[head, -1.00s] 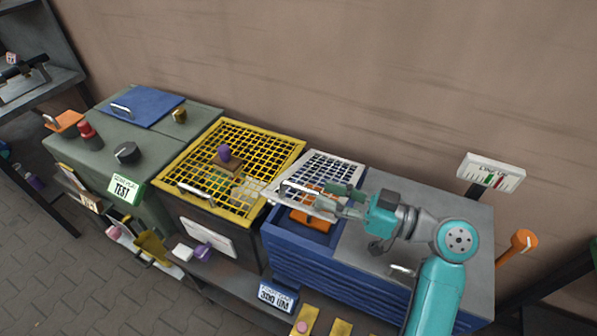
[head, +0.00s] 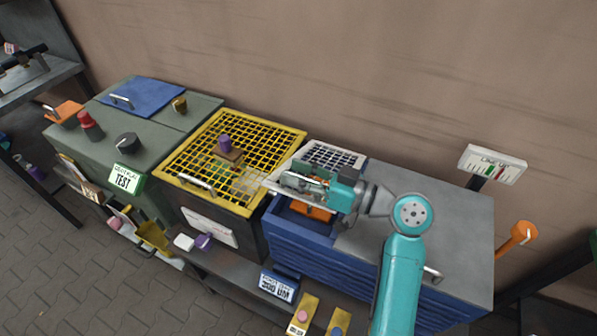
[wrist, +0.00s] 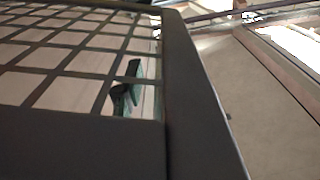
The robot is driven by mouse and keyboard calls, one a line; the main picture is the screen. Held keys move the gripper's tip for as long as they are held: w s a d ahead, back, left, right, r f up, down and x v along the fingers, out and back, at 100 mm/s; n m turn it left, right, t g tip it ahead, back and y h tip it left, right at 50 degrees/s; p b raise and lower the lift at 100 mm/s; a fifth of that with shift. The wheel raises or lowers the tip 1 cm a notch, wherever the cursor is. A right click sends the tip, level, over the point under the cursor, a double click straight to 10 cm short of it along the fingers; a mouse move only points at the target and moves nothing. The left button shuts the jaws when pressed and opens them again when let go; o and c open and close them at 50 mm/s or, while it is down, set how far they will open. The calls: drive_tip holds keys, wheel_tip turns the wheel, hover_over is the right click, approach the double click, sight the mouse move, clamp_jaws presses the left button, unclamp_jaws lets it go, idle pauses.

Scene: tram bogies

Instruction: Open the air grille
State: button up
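The pale grille (head: 334,153) sits over the blue cabinet (head: 300,232) in the head view. Its grey front bar (head: 278,188) appears raised above the cabinet opening, where an orange part (head: 312,209) shows below. My gripper (head: 304,182) is at the grille's front half and covers its middle. In the wrist view the grille's mesh and dark frame (wrist: 196,110) fill the left and centre, very close. A green piece, perhaps a fingertip, shows at the mesh near the frame. Finger spacing and contact with the grille are unclear.
A green cabinet (head: 100,140) is farther left. The grey top (head: 440,215) right of the grille is mostly clear. The wall is close behind.

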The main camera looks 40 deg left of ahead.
clamp_jaws()
drive_tip(key=shift+w+r, duration=0.2)
idle(0.4)
drive_tip(key=shift+w+r+m, duration=0.25)
drive_tip(key=shift+r+m, duration=0.05)
drive_tip(key=shift+r, duration=0.1)
drive_tip(key=w+a+r+m, duration=0.2)
drive_tip(key=w+r+m, duration=0.3)
drive_tip(key=w, duration=0.5)
drive_tip(key=w+a+r+m, duration=0.3)
drive_tip(key=w+r+m, duration=0.2)
drive_tip(key=w, duration=0.6)
drive_tip(key=shift+w+r+m, duration=0.3)
drive_tip(key=shift+r, duration=1)
drive_tip(key=shift+a, duration=0.1)
